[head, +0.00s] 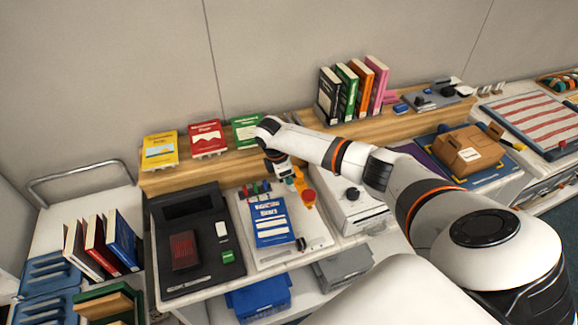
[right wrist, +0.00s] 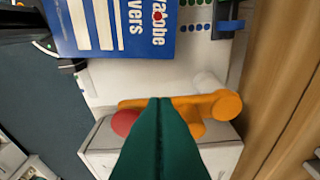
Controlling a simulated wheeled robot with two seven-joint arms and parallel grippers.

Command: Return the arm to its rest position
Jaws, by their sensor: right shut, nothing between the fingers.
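My right arm reaches in from the lower right in the head view, and its gripper (head: 285,176) hangs over the white panel beside the blue booklet. In the right wrist view its green fingers (right wrist: 160,105) are pressed together with nothing between them. Just past the fingertips is an orange lever-like part (right wrist: 222,104) with a red knob (right wrist: 125,121), which also shows in the head view (head: 309,195). The fingers partly cover the orange part, and I cannot tell whether they touch it. The blue booklet (head: 270,222) lies flat on the panel. My left gripper is not in view.
A dark device (head: 190,215) sits left of the panel. Behind, a wooden shelf (head: 300,120) holds several upright books (head: 352,90) and propped cards (head: 207,138). A cardboard box (head: 465,150) stands right, beyond my arm. Space above the counter is open.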

